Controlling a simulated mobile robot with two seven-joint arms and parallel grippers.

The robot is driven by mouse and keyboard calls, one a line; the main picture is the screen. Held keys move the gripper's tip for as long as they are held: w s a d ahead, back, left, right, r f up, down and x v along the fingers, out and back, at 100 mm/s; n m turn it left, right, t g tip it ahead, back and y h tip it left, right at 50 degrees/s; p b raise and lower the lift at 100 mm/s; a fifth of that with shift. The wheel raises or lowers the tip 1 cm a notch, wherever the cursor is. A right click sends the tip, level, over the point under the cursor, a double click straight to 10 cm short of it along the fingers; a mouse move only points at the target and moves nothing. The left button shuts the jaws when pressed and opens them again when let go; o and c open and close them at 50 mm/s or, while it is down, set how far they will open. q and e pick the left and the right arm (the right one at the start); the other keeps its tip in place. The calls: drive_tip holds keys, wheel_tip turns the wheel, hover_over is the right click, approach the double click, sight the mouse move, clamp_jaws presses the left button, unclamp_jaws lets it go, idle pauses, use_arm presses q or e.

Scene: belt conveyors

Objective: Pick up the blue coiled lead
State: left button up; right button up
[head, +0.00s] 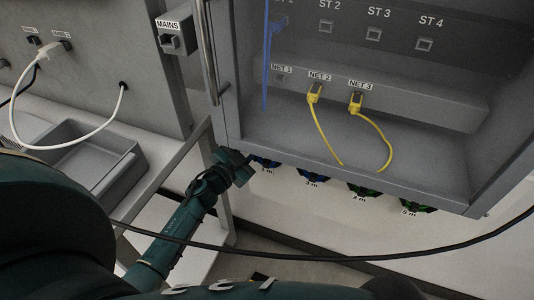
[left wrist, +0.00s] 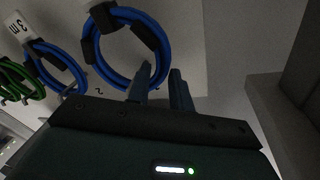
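A blue coiled lead (left wrist: 88,50) with black ties hangs on the pale panel in the left wrist view. In the head view only a bit of it (head: 266,162) shows below the cabinet, above a "1 m" label. My left gripper (left wrist: 161,88) is open, fingers apart, at the lower right of this coil. One finger overlaps the coil's lower edge; I cannot tell whether they touch. In the head view my left gripper (head: 243,163) is just left of the coil. A second blue coil (left wrist: 58,66) hangs beside it, near a "3 m" label. My right gripper is not in view.
Green coils (head: 364,190) hang farther right under the grey cabinet (head: 345,172). Yellow leads (head: 322,130) are plugged into NET 2 and NET 3. A thin blue upright strip (head: 266,70) stands at NET 1. A black cable (head: 300,256) crosses the foreground. A grey tray (head: 122,178) sits left.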

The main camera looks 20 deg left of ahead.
use_arm(q)
clamp_jaws()
drive_tip(key=shift+r, duration=0.1)
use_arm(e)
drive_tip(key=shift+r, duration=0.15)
use_arm(q)
drive_tip(key=s+a+f+b, duration=0.1)
drive_tip(key=s+a, duration=0.1)
drive_tip(key=s, duration=1.9)
drive_tip(key=shift+s+a, duration=0.15)
drive_tip(key=shift+a, duration=0.05)
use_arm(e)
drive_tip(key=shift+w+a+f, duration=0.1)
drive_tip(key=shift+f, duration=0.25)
